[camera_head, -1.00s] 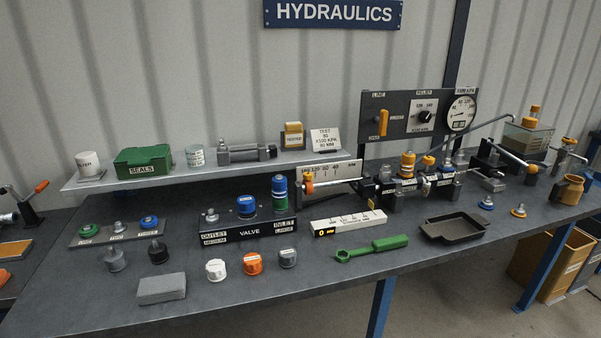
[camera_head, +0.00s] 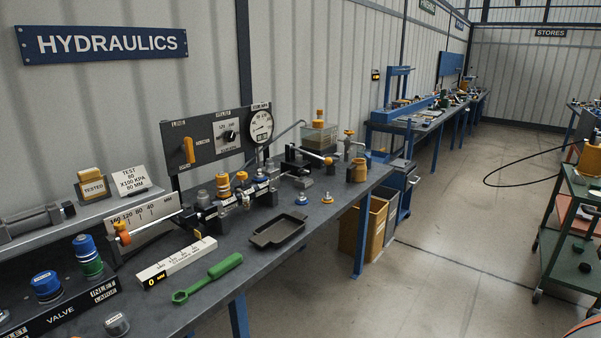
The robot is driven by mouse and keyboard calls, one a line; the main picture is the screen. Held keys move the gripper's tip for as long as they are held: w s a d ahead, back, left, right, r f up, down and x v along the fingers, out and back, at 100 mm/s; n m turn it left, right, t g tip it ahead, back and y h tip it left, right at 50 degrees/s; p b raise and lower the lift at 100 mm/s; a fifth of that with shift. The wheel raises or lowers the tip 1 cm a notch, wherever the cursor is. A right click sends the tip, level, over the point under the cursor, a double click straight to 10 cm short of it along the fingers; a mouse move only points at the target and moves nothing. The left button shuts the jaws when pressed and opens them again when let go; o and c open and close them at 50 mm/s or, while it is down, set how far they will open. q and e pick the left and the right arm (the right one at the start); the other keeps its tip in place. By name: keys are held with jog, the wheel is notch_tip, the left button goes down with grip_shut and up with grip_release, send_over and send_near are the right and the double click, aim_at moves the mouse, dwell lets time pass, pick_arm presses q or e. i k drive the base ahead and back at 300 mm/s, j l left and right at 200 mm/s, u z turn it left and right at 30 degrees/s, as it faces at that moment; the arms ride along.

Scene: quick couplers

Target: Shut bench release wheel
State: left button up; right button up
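No part is clearly labelled as the release wheel, and I cannot tell which one it is. A yellow-orange knob (camera_head: 319,115) stands on top of the clear fluid reservoir (camera_head: 318,138). Yellow-topped fittings (camera_head: 223,184) stand on the pump and cylinder assembly along the bench. The dark panel (camera_head: 202,150) behind carries a yellow lever (camera_head: 188,150), a black relief knob (camera_head: 229,135) and a round gauge (camera_head: 261,126). Whether any of these is open or shut is too small to tell. Neither gripper is in view.
The bench (camera_head: 300,240) holds a black tray (camera_head: 278,231), a green wrench (camera_head: 208,278), a white scale bar (camera_head: 177,261) and small blue and yellow couplers near its right end. Open floor (camera_head: 450,220) lies right of the bench. A green trolley (camera_head: 566,235) stands at far right.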

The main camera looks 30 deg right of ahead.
aim_at(303, 172)
jog(key=i+l, duration=0.15)
jog(key=l, duration=0.25)
jog(key=i+l, duration=0.15)
jog(key=l, duration=0.2)
jog(key=i+l+z, duration=0.1)
jog(key=l, duration=0.3)
jog(key=i+l, duration=0.15)
jog(key=l, duration=0.2)
